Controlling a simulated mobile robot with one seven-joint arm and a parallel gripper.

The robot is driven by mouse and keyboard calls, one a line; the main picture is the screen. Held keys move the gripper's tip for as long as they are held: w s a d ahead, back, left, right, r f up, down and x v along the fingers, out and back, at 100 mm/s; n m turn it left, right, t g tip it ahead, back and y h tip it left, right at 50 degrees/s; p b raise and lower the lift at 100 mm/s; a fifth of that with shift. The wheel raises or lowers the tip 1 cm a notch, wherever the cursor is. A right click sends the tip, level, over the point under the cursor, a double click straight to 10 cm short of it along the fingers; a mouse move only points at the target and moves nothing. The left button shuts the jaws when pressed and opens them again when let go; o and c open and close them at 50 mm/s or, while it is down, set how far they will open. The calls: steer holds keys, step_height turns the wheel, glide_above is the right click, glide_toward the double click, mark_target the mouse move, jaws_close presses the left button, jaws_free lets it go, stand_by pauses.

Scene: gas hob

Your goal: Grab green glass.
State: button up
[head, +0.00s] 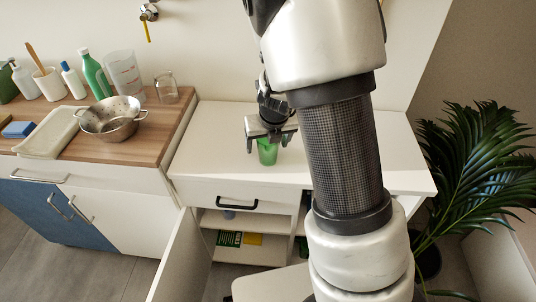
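A green glass (267,154) stands on the white countertop (218,145) below my gripper (267,143). My gripper points down over the glass. Its two fingers are spread, one on the left and one on the right of the glass's upper part, with a gap visible at the left. The upper rim of the glass is hidden by the gripper. I cannot tell whether the fingers overlap the glass in height.
A cabinet door (182,258) stands open below. A plant (475,160) is at the right. The white countertop left of the glass is clear.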

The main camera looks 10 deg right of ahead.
steer(key=shift+x, duration=0.8)
steer(key=shift+r, duration=0.1)
steer(key=shift+c, duration=0.2)
steer(key=c, duration=1.2)
steer(key=shift+o, duration=0.2)
steer(key=shift+r, duration=0.1)
